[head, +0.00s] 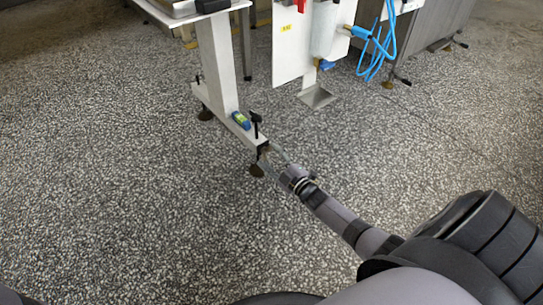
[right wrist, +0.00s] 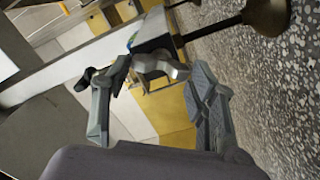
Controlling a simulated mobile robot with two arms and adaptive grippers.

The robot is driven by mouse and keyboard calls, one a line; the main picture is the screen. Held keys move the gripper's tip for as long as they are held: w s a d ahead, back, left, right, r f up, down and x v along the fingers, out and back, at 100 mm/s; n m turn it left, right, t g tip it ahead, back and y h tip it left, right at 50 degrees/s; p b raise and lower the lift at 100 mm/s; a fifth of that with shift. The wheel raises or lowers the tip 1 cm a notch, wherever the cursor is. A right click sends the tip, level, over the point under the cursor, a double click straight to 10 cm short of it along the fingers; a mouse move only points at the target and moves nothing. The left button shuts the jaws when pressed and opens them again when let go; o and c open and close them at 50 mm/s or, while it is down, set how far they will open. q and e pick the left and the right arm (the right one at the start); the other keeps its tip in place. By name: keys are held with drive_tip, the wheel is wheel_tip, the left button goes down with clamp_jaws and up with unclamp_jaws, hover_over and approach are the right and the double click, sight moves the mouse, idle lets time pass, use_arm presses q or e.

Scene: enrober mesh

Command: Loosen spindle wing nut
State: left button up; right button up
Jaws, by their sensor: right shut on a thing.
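The grey spindle wing nut (right wrist: 160,66) shows in the right wrist view, between the tips of my right gripper (right wrist: 158,72). The right gripper's two fingers stand on either side of it, shut on it. In the head view my right gripper (head: 271,153) reaches low to the near end of the white stand's foot (head: 228,115), beside a black clamp (head: 256,130) with an upright handle. The wing nut itself is too small and covered to make out there. My left gripper is not in view.
A small blue and yellow-green object (head: 241,120) sits on the stand's foot. A dark round levelling foot (right wrist: 267,14) is close by in the right wrist view. A white panel (head: 293,45) and blue hoses (head: 378,48) stand further back. The speckled floor (head: 120,180) is clear around.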

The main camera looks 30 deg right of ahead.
drive_tip(key=n, duration=0.3)
drive_tip(key=shift+a+f+n, duration=0.1)
drive_tip(key=shift+n, duration=0.2)
drive_tip(key=shift+f+n, duration=0.1)
drive_tip(key=shift+n, duration=1.6)
drive_tip(key=o, duration=1.2)
drive_tip(key=shift+c, duration=0.2)
drive_tip(key=shift+s, duration=0.1)
drive_tip(key=s+d, duration=0.1)
drive_tip(key=s, duration=1)
drive_tip(key=shift+s, duration=0.4)
